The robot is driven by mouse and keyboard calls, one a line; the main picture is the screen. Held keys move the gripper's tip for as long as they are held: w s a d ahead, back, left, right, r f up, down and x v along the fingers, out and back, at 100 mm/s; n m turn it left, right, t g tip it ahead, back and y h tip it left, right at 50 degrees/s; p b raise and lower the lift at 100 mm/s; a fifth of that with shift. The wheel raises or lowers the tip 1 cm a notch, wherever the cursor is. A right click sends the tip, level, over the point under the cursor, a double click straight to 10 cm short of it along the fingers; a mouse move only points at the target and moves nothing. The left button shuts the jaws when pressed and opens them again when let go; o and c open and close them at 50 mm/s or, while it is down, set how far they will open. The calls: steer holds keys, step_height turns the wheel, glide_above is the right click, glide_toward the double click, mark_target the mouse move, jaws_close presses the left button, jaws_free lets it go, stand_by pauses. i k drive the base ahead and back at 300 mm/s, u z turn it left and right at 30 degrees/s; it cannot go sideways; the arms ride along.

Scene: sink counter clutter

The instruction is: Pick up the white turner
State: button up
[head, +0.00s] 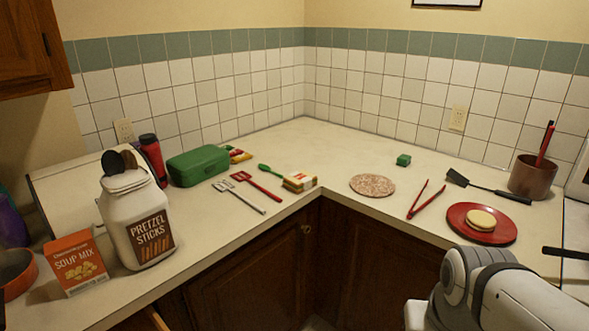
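The white turner (221,185) lies flat on the counter at the left of the corner, in front of the green box. It has a pale slotted head, and its light grey handle points toward the front edge, at the lower right. A red turner (262,186) lies close beside it on the right, roughly parallel. My arm shows at the lower right, far from the white turner. My gripper is out of the picture, so its state does not show.
A green box (198,165) stands behind the white turner; a pretzel jar (135,220) and soup mix box (76,262) stand left. A sandwich (299,182) and green spoon (270,172) lie right. Red tongs (426,199), a red plate (454,220) and a pot (531,177) occupy the right counter.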

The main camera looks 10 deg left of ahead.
mark_target(260, 211)
steer(key=u, duration=0.35)
steer(key=i, duration=1.5)
steer(key=u, duration=0.85)
steer(key=i, duration=0.3)
steer(key=u, duration=0.2)
steer(key=k, duration=0.75)
steer(key=u, duration=0.2)
steer(key=i, duration=0.75)
steer(key=z, duration=0.05)
